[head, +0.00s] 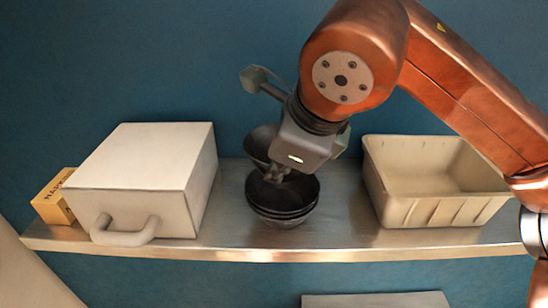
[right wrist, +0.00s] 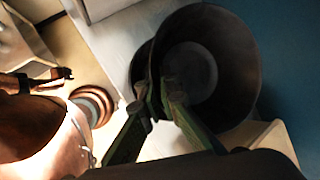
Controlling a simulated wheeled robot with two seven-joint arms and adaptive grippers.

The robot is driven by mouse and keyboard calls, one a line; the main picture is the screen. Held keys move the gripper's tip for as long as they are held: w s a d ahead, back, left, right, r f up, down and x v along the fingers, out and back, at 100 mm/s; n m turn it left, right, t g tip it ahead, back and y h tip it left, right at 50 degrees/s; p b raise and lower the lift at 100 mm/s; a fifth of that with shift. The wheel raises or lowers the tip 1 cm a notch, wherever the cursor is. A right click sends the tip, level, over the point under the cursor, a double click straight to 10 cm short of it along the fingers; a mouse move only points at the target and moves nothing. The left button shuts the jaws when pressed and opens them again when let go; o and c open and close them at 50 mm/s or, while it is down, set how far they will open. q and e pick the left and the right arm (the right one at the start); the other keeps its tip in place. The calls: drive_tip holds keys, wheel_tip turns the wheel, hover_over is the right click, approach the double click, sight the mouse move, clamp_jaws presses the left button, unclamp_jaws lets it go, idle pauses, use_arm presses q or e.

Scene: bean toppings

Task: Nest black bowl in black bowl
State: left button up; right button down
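My right gripper (head: 277,176) reaches down over the shelf from the upper right. Its fingers (right wrist: 158,98) pinch the rim of a black bowl (right wrist: 220,40), one finger inside and one outside. In the head view this held bowl (head: 260,143) is tilted, partly hidden behind the gripper, and sits above and behind a stack of black bowls (head: 284,213) on the shelf. The stack stands upright with its rims close together. In the wrist view another dark bowl edge (right wrist: 139,68) shows beyond the held bowl, mostly hidden. I cannot tell whether the held bowl touches the stack. My left gripper is not clearly seen.
A white box with a handle (head: 150,165) stands left of the stack on the metal shelf (head: 335,236), beside a yellow napkin box (head: 50,203). An empty beige bin (head: 425,209) stands to the right. Narrow clear strips flank the stack, and a blue wall (head: 120,60) is behind.

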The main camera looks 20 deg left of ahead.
sight(274, 213)
drive_tip(key=f+b, duration=0.1)
drive_tip(key=f, duration=0.1)
drive_tip(key=shift+s+f+b, duration=0.35)
drive_tip(key=shift+b, duration=0.05)
drive_tip(key=shift+s+f+b, duration=0.5)
drive_tip(key=shift+f+b, duration=0.05)
drive_tip(key=shift+f, duration=0.1)
drive_tip(key=shift+w+f+b, duration=0.4)
drive_tip(key=shift+w+f, duration=0.2)
drive_tip(key=shift+f, duration=0.3)
drive_tip(key=shift+s+f, duration=0.1)
drive_tip(key=shift+s, duration=0.2)
drive_tip(key=shift+w, duration=0.15)
drive_tip(key=c, duration=2.1)
unclamp_jaws()
use_arm(q)
drive_tip(key=w+f, duration=0.1)
drive_tip(key=f, duration=0.1)
drive_tip(key=w+f, duration=0.1)
drive_tip(key=f, duration=0.1)
drive_tip(key=shift+w, duration=0.15)
